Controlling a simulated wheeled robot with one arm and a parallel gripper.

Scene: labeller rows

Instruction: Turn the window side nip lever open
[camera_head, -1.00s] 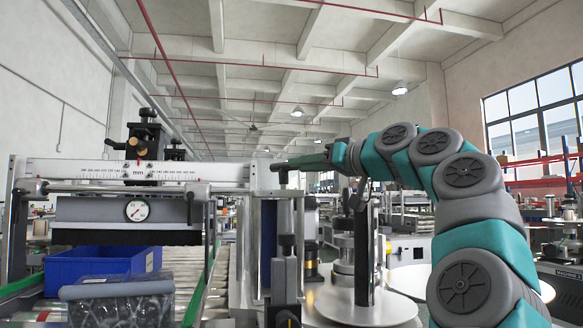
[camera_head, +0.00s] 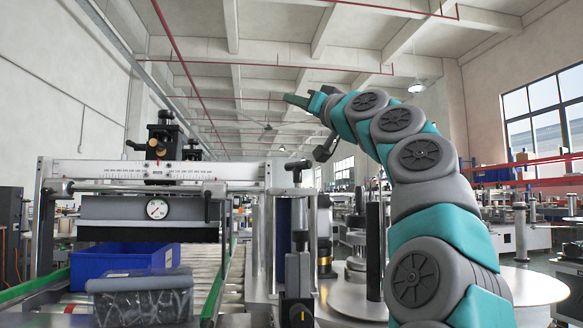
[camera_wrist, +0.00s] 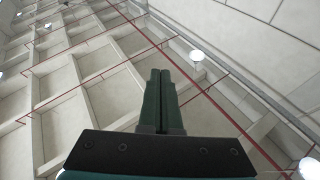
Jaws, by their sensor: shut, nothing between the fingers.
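A small black lever-like handle (camera_head: 298,166) sits on top of a post at the right end of the machine's white scale beam. A second black handle (camera_head: 300,240) stands upright lower on the same station. I cannot tell which of these is the window side nip lever, nor its open or shut position. My gripper (camera_head: 288,99) is raised well above both, apart from them, pointing left and slightly upward. In the wrist view its two green fingers (camera_wrist: 160,78) are pressed together with nothing between them, against the ceiling.
The scale beam (camera_head: 150,172) and pressure gauge (camera_head: 157,209) are at left. A round metal disc (camera_head: 345,300) lies right of the post. The air around my gripper is clear.

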